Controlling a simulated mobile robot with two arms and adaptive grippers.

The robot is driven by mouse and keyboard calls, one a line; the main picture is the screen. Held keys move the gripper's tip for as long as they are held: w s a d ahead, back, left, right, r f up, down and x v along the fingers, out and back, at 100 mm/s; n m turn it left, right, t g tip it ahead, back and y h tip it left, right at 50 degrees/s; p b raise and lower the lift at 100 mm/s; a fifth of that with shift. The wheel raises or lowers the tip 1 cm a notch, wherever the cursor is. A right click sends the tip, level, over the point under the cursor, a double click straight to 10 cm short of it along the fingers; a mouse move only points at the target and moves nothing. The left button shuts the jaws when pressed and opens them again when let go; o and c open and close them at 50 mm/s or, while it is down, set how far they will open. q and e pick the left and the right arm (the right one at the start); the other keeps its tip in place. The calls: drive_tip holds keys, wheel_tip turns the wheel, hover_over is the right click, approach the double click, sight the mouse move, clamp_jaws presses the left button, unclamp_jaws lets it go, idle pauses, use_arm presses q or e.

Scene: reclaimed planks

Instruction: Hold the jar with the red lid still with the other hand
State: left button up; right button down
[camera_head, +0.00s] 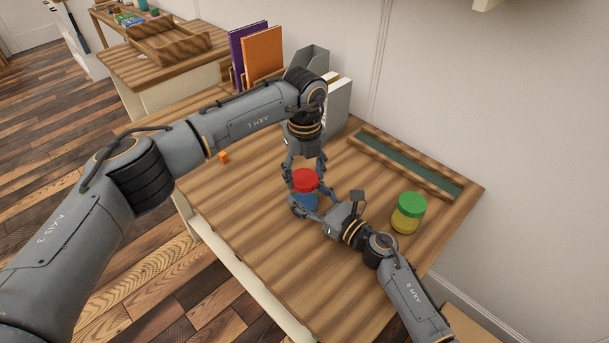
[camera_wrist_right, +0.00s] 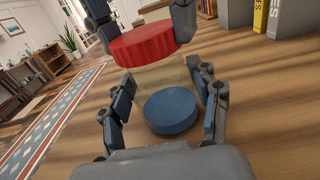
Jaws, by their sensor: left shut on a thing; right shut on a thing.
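The jar with the red lid (camera_head: 305,180) stands near the middle of the table, blue showing in its lower part. In the right wrist view its ribbed red lid (camera_wrist_right: 146,44) sits above a clear body with a blue disc-like part (camera_wrist_right: 171,110) low down. My left gripper (camera_head: 305,175) comes from above and is shut on the red lid. My right gripper (camera_head: 306,204) comes from the right, low down, and is shut on the jar's body, a finger on each side. The fingers hide parts of the jar.
A jar with a green lid (camera_head: 408,212) and yellow contents stands to the right. A long shallow tray (camera_head: 372,150) lies along the wall. Purple and orange books (camera_head: 262,54) and grey holders stand at the back. A small orange cube (camera_head: 223,157) lies at the left.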

sight(305, 177)
use_arm(q)
drive_tip(key=shift+r, duration=0.1)
drive_tip(key=shift+r, duration=2)
use_arm(e)
drive_tip(key=shift+c, duration=1.3)
unclamp_jaws()
